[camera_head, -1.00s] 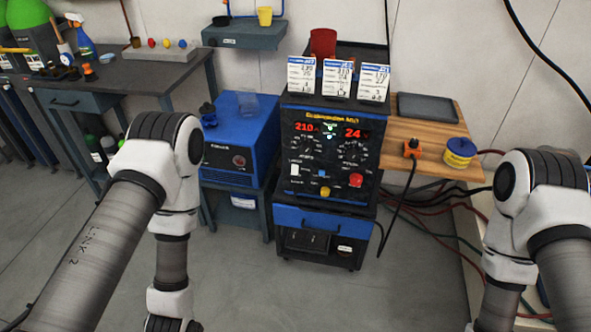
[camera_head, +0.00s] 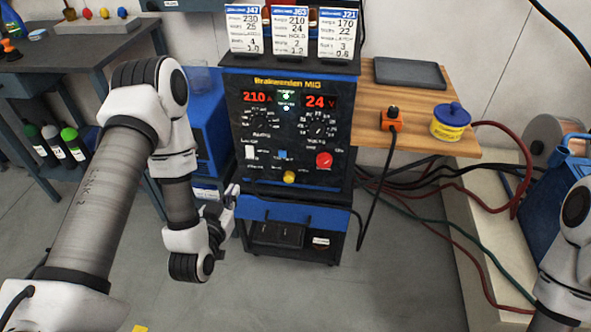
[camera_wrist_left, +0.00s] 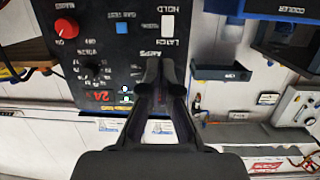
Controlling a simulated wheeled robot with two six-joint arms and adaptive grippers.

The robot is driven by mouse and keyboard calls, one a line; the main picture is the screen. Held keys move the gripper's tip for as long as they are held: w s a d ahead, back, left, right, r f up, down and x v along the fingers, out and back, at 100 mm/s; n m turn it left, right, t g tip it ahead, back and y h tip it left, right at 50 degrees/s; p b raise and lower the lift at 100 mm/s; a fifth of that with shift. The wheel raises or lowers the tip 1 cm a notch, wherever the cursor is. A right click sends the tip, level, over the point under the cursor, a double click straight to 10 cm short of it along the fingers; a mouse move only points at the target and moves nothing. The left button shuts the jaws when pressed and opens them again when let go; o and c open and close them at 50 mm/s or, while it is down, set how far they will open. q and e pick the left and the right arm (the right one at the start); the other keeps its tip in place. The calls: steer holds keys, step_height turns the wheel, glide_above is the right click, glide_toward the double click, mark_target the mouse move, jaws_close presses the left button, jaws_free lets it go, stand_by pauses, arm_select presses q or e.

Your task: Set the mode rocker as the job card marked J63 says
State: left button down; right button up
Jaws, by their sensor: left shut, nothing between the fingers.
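The white mode rocker (camera_head: 250,152) is at the lower left of the welder's black front panel. In the left wrist view the rocker (camera_wrist_left: 167,25) sits between the HOLD and LATCH labels, upside down. Its tilt is too small to tell. The J63 job card (camera_head: 290,32) stands in the middle of three cards on top of the welder. It shows 210, 24 and what looks like HOLD. My left gripper (camera_head: 234,190) is shut and empty, below and left of the rocker, apart from the panel. Its fingers (camera_wrist_left: 161,68) also show in the left wrist view. My right gripper is out of view.
The J47 card (camera_head: 247,32) and J21 card (camera_head: 339,32) flank J63. A red knob (camera_head: 324,160), a yellow knob (camera_head: 289,177) and a blue button (camera_head: 282,155) are near the rocker. Displays read 210 and 24. A blue cooler (camera_head: 208,125) stands left; cables lie right.

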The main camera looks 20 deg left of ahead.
arm_select(q)
step_height(320, 180, down, 3)
steer(key=w+b, duration=0.1)
steer(key=b, duration=0.1)
steer(key=n+b, duration=0.1)
steer(key=b, duration=0.1)
glide_toward(248, 158)
steer(key=shift+y, duration=0.4)
steer(key=x, duration=0.7)
steer(key=shift+w+d+f, duration=0.1)
steer(key=shift+w+d, duration=0.05)
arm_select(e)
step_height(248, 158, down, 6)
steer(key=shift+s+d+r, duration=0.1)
arm_select(q)
steer(key=shift+w+f+t+b, duration=0.15)
steer(key=shift+w+t+b, duration=0.2)
steer(key=shift+t+b, duration=0.15)
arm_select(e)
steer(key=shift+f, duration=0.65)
arm_select(q)
steer(key=shift+s, duration=0.1)
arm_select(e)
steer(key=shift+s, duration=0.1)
